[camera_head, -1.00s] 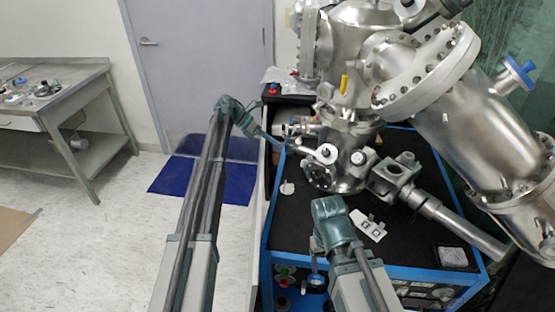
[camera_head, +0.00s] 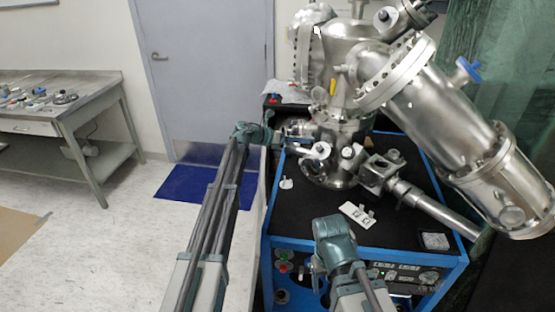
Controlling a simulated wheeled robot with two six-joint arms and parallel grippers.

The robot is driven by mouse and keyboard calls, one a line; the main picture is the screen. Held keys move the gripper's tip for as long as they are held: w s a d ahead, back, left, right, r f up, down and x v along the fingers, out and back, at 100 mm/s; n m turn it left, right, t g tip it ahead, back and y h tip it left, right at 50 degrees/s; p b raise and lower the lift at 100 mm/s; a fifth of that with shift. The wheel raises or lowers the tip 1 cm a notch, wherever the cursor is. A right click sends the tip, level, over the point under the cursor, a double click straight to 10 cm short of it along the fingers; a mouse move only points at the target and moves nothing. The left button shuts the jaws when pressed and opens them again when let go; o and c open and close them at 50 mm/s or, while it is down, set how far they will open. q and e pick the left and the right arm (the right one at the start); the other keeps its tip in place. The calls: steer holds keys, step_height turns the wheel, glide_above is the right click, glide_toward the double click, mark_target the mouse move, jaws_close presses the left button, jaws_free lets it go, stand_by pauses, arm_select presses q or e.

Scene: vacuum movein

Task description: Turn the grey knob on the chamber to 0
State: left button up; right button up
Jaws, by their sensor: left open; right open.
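The steel vacuum chamber (camera_head: 350,115) stands on the black top of a blue-framed cart. My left gripper (camera_head: 300,146) is open and points right at the chamber's lower left side, close to the pale fitting; contact cannot be told. My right gripper (camera_head: 317,278) is open, low in front of the cart's front panel and away from the chamber; its fingers are partly hidden.
The cart top (camera_head: 300,215) holds a white labelled plate (camera_head: 357,214), a small pale piece (camera_head: 286,183) and a clear box (camera_head: 434,241). A steel tube (camera_head: 435,207) reaches right from the chamber. A workbench (camera_head: 60,110) stands at left. Open floor lies between.

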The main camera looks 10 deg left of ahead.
arm_select(q)
step_height(320, 180, up, 10)
steer(key=n+t+y+p, duration=0.2)
steer(key=n+t+y, duration=0.4)
steer(key=n+t, duration=0.7)
steer(key=s+a+f+n+g+y, duration=0.3)
steer(key=s+n, duration=0.3)
steer(key=n, duration=0.3)
steer(key=s+a+f+n+g+y+p, duration=0.1)
steer(key=s+f+n+g+y, duration=0.3)
steer(key=n, duration=0.5)
steer(key=shift+s+a+f+y, duration=0.4)
steer(key=shift+s+a+y, duration=0.5)
steer(key=shift+s+y, duration=0.3)
